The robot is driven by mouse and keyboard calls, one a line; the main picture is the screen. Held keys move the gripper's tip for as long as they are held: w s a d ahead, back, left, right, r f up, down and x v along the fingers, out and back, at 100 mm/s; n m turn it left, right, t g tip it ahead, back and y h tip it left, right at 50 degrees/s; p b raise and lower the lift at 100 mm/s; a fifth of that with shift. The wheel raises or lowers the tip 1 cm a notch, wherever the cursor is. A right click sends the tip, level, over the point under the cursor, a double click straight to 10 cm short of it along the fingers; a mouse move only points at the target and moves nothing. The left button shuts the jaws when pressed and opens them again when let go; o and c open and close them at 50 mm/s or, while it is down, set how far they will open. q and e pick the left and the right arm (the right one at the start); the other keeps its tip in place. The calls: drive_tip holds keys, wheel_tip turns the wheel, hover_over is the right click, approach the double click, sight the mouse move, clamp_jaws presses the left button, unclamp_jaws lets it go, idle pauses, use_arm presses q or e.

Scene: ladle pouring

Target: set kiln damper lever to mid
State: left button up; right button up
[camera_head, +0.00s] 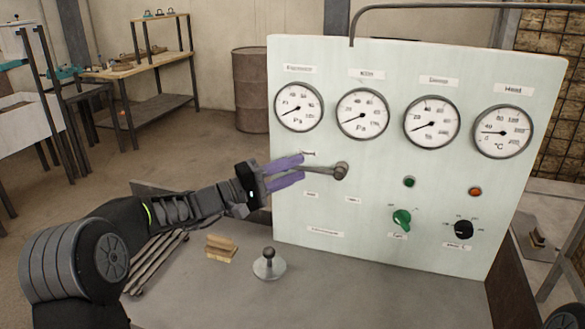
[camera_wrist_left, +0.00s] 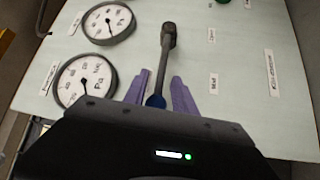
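The damper lever (camera_head: 328,170) is a grey rod on a round pivot (camera_head: 341,171) on the pale green panel (camera_head: 375,240). In the head view it points left from the pivot, nearly level. My left gripper (camera_head: 303,169) has purple fingers and is at the lever's free end. In the left wrist view the lever (camera_wrist_left: 165,65) runs down between the two spread fingers of my left gripper (camera_wrist_left: 161,92), with its blue end between them. A gap shows on both sides, so the fingers are open around it. My right gripper is not in view.
Several gauges (camera_head: 362,114) line the panel's top. A green knob (camera_head: 402,220) and a black knob (camera_head: 464,229) sit lower right. On the grey table (camera_head: 330,303) stand a small wooden block (camera_head: 221,247) and a round-based metal piece with a ball top (camera_head: 269,264).

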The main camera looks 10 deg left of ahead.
use_arm(q)
drive_tip(key=shift+c, duration=0.5)
drive_tip(key=c, duration=0.6)
clamp_jaws()
drive_tip(key=shift+a, duration=0.1)
